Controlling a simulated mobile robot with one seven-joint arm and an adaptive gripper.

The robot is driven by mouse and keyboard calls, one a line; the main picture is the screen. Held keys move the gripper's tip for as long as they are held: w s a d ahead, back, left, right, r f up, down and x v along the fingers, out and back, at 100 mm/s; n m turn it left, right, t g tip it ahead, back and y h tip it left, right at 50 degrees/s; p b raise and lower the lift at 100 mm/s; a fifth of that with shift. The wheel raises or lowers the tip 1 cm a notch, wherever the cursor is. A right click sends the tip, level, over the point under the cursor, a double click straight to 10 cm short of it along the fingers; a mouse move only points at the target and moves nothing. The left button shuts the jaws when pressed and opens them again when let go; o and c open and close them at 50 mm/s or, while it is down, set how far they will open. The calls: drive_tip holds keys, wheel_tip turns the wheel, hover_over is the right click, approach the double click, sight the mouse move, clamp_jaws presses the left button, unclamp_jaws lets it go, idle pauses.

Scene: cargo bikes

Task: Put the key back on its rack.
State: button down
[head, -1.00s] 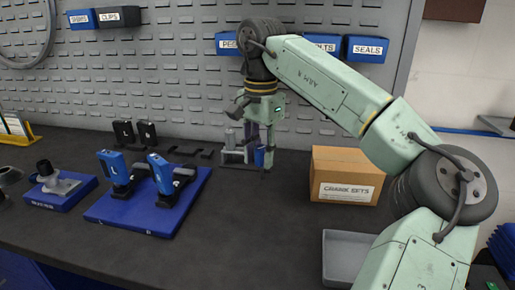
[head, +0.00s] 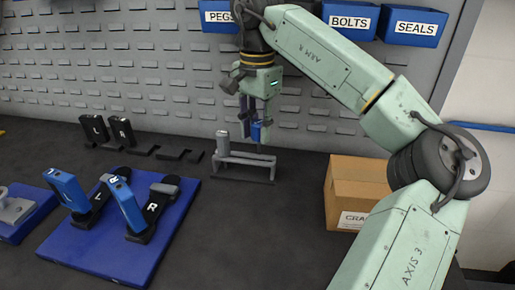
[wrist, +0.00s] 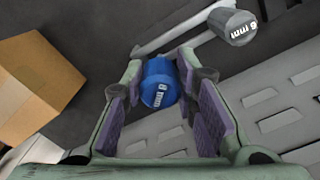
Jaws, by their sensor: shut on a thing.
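The key has a blue round handle marked "8 mm" (wrist: 160,85). My gripper (wrist: 170,95) is shut on it, with purple pads on both sides. In the head view my gripper (head: 257,122) hangs over the right part of the grey rack (head: 252,158), and the blue key (head: 256,134) shows between its fingers. A grey key marked "6 mm" (wrist: 231,26) stands at the rack's left end; it also shows in the head view (head: 222,143). The lower part of the blue key is hidden, so I cannot tell whether it touches the rack.
A cardboard box (head: 352,182) stands to the right of the rack. Black stands (head: 121,131) stand near the pegboard (head: 120,70).

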drive_tip(key=shift+f, duration=2.85)
drive_tip(key=c, duration=1.3)
unclamp_jaws()
wheel_tip(320, 180, up, 13)
drive_tip(key=shift+w+f+p, duration=0.1)
drive_tip(key=shift+p, duration=0.2)
